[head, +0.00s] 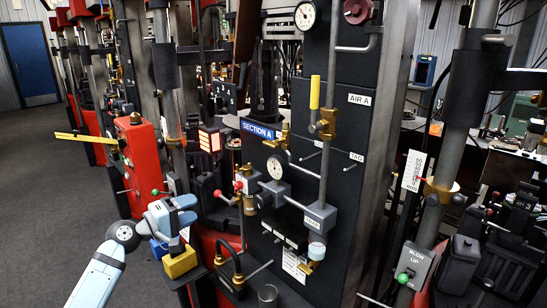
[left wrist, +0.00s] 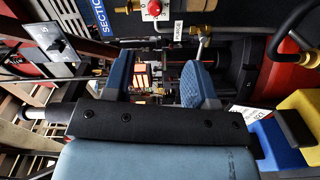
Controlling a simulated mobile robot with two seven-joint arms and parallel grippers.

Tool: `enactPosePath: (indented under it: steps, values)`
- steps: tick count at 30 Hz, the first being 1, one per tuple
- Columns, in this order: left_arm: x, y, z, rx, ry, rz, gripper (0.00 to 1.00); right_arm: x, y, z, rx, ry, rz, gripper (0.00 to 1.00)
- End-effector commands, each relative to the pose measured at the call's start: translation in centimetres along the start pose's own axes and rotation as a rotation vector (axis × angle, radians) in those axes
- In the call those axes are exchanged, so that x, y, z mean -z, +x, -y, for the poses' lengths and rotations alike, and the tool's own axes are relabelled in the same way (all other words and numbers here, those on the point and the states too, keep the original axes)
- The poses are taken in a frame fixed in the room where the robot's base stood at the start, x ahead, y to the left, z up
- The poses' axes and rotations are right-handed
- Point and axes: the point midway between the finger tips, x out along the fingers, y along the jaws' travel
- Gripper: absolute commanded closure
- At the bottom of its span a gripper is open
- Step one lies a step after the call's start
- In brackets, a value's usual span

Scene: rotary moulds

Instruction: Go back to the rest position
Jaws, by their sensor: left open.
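My left gripper (head: 188,211) comes in from the lower left in the head view, in front of the machine's lower left side. In the left wrist view its two blue fingers (left wrist: 158,82) stand apart with nothing between them. The gripper is open and empty. A red-knobbed valve (head: 240,186) is to its right in the head view, and it also shows at the top of the left wrist view (left wrist: 155,9). A yellow block (head: 180,263) and a blue block sit just below the gripper. My right gripper does not show.
A dark panel with a "SECTION A" label (head: 257,129), gauges, pipes and a yellow-handled valve (head: 315,92) stands to the right. A red cabinet (head: 140,165) with yellow bars is behind on the left. A "BLOW UP" box (head: 410,268) is at right. Grey floor (head: 35,210) is free at left.

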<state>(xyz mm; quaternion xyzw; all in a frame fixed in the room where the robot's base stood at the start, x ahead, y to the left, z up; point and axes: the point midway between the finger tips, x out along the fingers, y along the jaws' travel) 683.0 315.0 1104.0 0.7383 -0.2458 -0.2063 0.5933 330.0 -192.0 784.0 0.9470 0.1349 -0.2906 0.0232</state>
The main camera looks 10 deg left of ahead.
Motion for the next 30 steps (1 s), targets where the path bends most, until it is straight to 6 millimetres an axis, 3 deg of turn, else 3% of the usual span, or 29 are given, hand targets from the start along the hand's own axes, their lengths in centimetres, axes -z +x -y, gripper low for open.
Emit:
enactPosePath:
  steps: [5,9,13,18,21,25,30]
  values:
    - [-5.3,-1.4,5.7,0.15,0.14,-0.02,0.48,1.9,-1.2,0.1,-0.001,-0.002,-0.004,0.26]
    - [-12.6,-4.9,11.4,0.327,0.366,-0.017,0.48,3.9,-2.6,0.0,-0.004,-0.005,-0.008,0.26]
    - [-19.6,-9.2,14.8,0.468,0.597,0.023,0.48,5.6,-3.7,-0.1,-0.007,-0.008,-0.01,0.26]
    - [-28.0,-15.3,16.1,0.597,0.89,0.11,0.48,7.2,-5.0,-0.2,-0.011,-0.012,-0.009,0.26]
    - [-31.6,-18.0,15.9,0.64,1.025,0.16,0.48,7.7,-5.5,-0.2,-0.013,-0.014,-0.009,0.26]
    - [-34.2,-20.1,15.4,0.667,1.137,0.203,0.48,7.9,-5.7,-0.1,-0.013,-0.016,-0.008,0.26]
    - [-35.1,-20.8,15.3,0.675,1.182,0.219,0.48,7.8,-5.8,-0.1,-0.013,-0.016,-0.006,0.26]
